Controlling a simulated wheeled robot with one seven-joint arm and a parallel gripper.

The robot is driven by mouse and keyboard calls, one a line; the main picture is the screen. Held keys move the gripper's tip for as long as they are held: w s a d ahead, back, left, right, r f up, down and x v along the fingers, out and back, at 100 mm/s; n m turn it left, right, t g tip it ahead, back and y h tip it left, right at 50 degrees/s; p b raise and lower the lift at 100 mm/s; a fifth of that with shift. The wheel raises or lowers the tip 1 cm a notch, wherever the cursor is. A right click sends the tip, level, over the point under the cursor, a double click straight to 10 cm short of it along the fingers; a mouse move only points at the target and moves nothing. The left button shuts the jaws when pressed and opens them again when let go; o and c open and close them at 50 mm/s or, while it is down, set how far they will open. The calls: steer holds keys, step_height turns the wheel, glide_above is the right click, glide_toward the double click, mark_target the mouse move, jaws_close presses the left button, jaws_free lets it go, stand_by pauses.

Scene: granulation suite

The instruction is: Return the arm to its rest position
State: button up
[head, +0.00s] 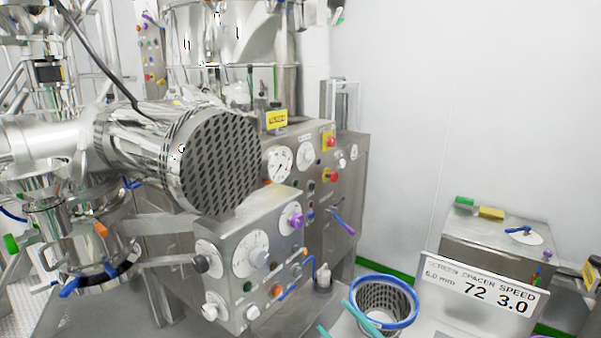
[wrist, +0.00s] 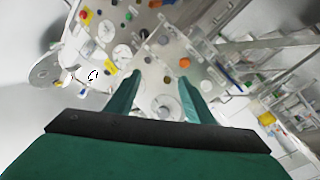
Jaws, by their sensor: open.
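My gripper (wrist: 161,78) shows in the wrist view as two teal fingers standing apart, with a dark bar and a green body below them. Nothing is between the fingers; it is open and empty. Beyond the fingertips is a grey control panel with dials and knobs, seen at a tilt. In the head view two teal finger ends, my gripper (head: 341,319), enter at the bottom edge, the right one in front of a blue-rimmed perforated basket (head: 400,318). The rest of my arm is out of the head view.
A steel control box (head: 245,255) with dials and knobs stands left of the gripper, below a large perforated cylinder (head: 215,160). A sign (head: 480,290) reading "72 3.0" stands to the right, before a steel cabinet (head: 490,240). The white wall behind is bare.

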steer(key=s+a+f+m+h, duration=0.2)
steer(key=s+f+m+h, duration=0.35)
steer(key=f, duration=0.65)
steer(key=s+a+f+m+h, duration=0.2)
steer(key=s+f+m+h, duration=0.35)
steer(key=f, duration=0.65)
steer(key=s+a+m, duration=0.1)
steer(key=s+a, duration=0.1)
steer(key=s, duration=1.1)
steer(key=s+a+m+y, duration=0.1)
steer(key=s+a, duration=0.1)
steer(key=s, duration=1.1)
steer(key=shift+a+g, duration=0.15)
steer(key=shift+g, duration=0.25)
steer(key=c, duration=0.3)
steer(key=shift+c, duration=0.6)
